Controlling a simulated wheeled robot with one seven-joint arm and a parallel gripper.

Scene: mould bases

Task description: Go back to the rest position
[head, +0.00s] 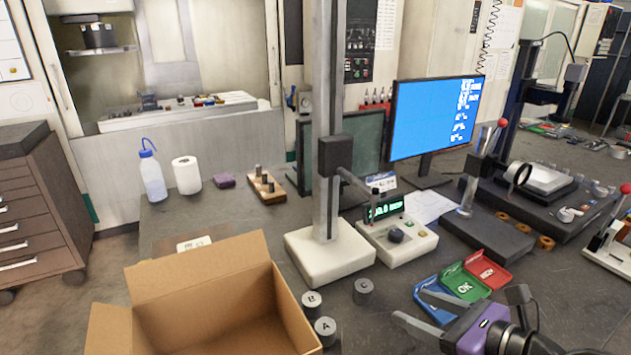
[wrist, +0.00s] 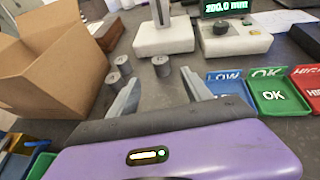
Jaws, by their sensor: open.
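My gripper (head: 425,314) is purple with grey fingers and hangs over the front right of the grey table. In the wrist view my gripper (wrist: 160,90) has its two fingers spread apart with nothing between them. Three grey cylinders stand on the table: B (head: 312,303), A (head: 325,331) and C (head: 363,291). They are left of my gripper and apart from it.
An open cardboard box (head: 205,275) stands at front left. A height gauge base (head: 328,252) and its display unit (head: 398,238) are behind the cylinders. Blue LOW (head: 428,297), green OK (head: 466,283) and red HIGH (head: 489,268) trays lie near my gripper. A monitor (head: 434,118) stands behind.

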